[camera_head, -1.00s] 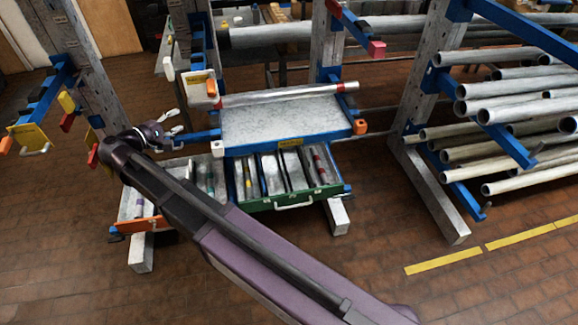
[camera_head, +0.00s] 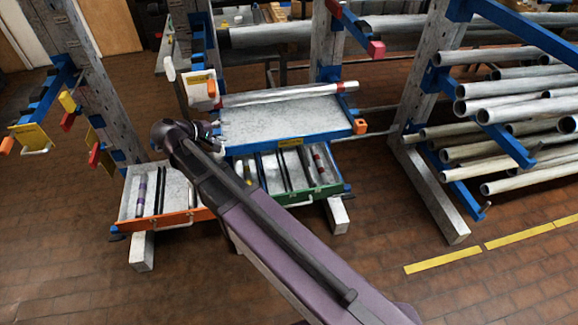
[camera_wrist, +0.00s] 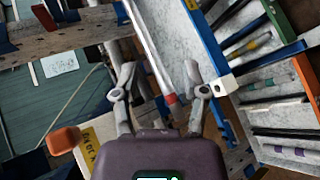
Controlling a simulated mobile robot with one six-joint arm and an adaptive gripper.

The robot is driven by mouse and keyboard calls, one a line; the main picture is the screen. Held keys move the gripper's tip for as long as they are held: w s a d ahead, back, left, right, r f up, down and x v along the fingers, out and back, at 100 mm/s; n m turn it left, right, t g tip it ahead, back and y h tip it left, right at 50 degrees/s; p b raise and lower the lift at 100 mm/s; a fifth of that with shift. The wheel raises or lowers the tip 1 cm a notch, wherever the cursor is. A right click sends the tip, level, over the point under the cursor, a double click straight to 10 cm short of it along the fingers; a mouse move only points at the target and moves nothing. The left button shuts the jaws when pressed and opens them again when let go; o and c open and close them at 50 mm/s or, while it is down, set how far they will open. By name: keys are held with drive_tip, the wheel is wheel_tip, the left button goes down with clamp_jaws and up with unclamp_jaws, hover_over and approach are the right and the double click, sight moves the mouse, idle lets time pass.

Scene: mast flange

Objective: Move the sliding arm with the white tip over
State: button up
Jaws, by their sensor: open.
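The blue sliding arm with the white tip (camera_wrist: 222,87) shows in the wrist view, right of my gripper (camera_wrist: 160,72). My gripper is open, with its two fingers apart and nothing clasped between them. The right finger appears close to the white tip; I cannot tell whether they touch. In the head view the blue arm (camera_head: 290,143) runs along the front of the grey tray (camera_head: 280,118). Its white tip and most of my gripper are hidden there behind my own arm.
A pipe with a red end (camera_wrist: 170,98) lies beyond the open fingers. An orange-tipped arm (camera_wrist: 65,140) with a yellow label is at lower left. Open drawers, orange-fronted (camera_head: 170,222) and green-fronted (camera_head: 315,195), sit below the tray. Pipes fill the right rack (camera_head: 510,105).

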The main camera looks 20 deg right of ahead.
drive_tip(key=s+d+f+m+g+y, duration=0.3)
drive_tip(key=s+d, duration=0.3)
drive_tip(key=d, duration=0.2)
drive_tip(key=s+d+f+m+g+y+p, duration=0.1)
drive_tip(key=s+d+f+m+g+y, duration=0.1)
drive_tip(key=d, duration=0.7)
drive_tip(key=shift+s+f+m+g+y, duration=0.45)
drive_tip(key=shift+s+f+y, duration=0.65)
drive_tip(key=shift+s+y, duration=0.85)
drive_tip(key=shift+s+d+h, duration=0.1)
drive_tip(key=shift+s+h, duration=0.25)
drive_tip(key=shift+s, duration=0.05)
drive_tip(key=shift+w, duration=0.1)
drive_tip(key=w+a+r+n+t+h+b, duration=0.1)
drive_tip(key=w+a+r+n+t+h, duration=0.15)
drive_tip(key=w+a, duration=0.35)
drive_tip(key=w+a+r+n+t+h+b, duration=0.1)
drive_tip(key=w+a+r+n+t+h, duration=0.1)
drive_tip(key=w+a+h, duration=0.4)
drive_tip(key=w+a+r+n+t, duration=0.1)
drive_tip(key=a+r+n+t, duration=0.1)
drive_tip(key=a, duration=0.8)
drive_tip(key=a+r+n+t+h, duration=0.1)
drive_tip(key=a+r+t, duration=0.3)
drive_tip(key=a, duration=0.6)
drive_tip(key=shift+w+r+n+t+b, duration=0.4)
drive_tip(key=shift+r+n, duration=0.3)
drive_tip(key=shift+r, duration=0.25)
